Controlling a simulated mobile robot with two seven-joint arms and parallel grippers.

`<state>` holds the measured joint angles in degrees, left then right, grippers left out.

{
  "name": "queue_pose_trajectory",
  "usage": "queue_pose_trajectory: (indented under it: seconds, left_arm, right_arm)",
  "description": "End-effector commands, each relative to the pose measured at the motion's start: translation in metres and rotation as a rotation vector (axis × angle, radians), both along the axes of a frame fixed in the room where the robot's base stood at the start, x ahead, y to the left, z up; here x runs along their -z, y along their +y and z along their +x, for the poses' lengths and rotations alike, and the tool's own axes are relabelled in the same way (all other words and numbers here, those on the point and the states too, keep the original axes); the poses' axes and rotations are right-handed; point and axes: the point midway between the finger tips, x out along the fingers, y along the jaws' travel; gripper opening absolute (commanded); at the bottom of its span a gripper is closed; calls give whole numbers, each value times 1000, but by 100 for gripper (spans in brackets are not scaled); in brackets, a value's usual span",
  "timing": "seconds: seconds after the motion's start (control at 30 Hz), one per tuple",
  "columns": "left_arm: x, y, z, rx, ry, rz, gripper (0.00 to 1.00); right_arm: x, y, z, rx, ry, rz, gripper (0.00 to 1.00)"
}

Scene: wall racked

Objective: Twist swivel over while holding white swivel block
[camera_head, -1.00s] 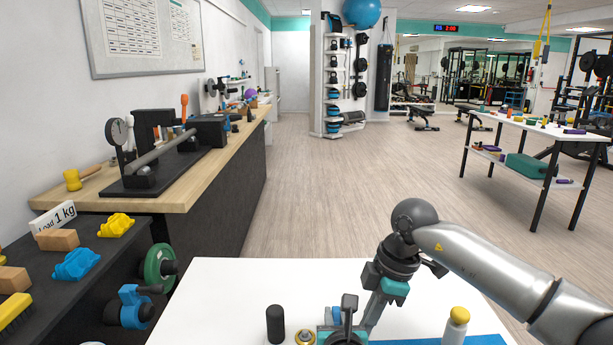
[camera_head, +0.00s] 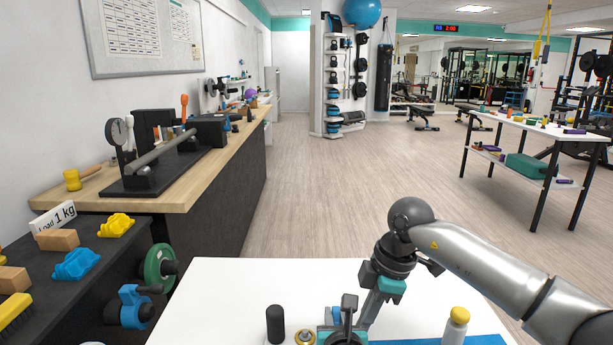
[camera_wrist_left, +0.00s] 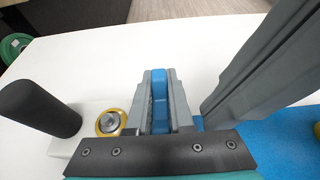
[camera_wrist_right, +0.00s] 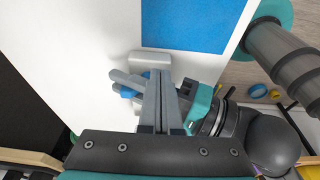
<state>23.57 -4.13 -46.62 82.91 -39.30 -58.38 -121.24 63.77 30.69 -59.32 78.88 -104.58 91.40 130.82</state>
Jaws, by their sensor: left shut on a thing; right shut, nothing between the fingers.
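In the left wrist view my left gripper (camera_wrist_left: 158,80) is shut on a narrow blue piece (camera_wrist_left: 160,98). A white block (camera_wrist_left: 68,142) lies left of its fingers, with a yellow-ringed metal knob (camera_wrist_left: 110,122) and a black upright handle (camera_wrist_left: 35,108). The handle (camera_head: 275,324) and knob (camera_head: 305,338) also show in the head view. My right gripper (camera_wrist_right: 159,76) is shut and empty, its tips close beside the left fingers. A white rounded piece (camera_wrist_right: 150,58) shows just beyond its tips; I cannot tell whether it touches, or belongs to the block.
The white table (camera_head: 240,285) bears a blue mat (camera_wrist_right: 190,22) beside the grippers. A yellow-capped bottle (camera_head: 457,325) stands at the right. A wooden bench (camera_head: 215,160) and a dark rack (camera_head: 100,260) with weights stand to the left.

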Motion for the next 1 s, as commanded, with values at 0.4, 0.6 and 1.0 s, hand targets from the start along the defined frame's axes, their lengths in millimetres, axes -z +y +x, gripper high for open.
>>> queue_pose_trajectory:
  seconds: [0.4, 0.6, 1.0]
  left_arm:
    - [-1, 0, 0, 0, -1, 0, 0]
    - [-1, 0, 0, 0, -1, 0, 0]
    - [-1, 0, 0, 0, -1, 0, 0]
  right_arm:
    - [0, -2, 12, 0, 0, 0, 0]
    - [0, -3, 18, 0, 1, 0, 0]
    - [0, 0, 29, 0, 0, 1, 0]
